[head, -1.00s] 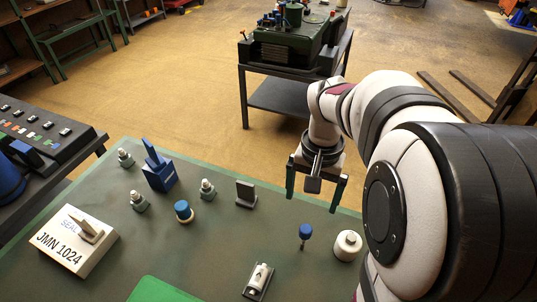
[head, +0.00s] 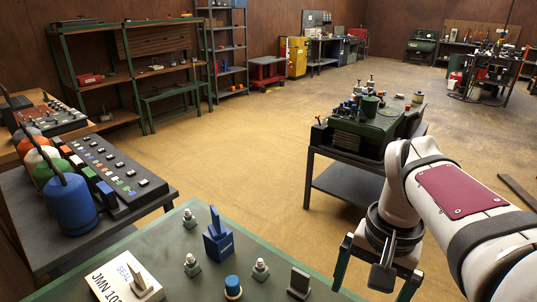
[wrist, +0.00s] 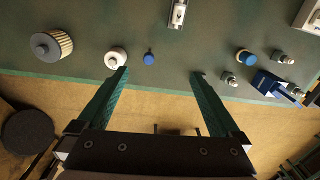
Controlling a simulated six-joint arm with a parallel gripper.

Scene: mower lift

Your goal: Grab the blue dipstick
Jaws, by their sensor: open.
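A small blue-headed piece (wrist: 149,58), which looks like the dipstick, is on the green table (wrist: 210,38) in the wrist view. Its thin stem showed in the earlier head view; it is out of the head view now. My gripper (wrist: 160,72) is open and empty, its two green fingers apart at the table's edge, with the blue head showing between and beyond their tips. In the head view my gripper (head: 370,290) hangs at the right, beyond the table edge.
A white round cap (wrist: 116,58) is close beside the blue head, with a ribbed filter (wrist: 52,45) farther left. A blue block (head: 218,240), a blue-topped cap (head: 233,287) and several bolts stand on the table. A green machine (head: 365,125) stands on a cart behind.

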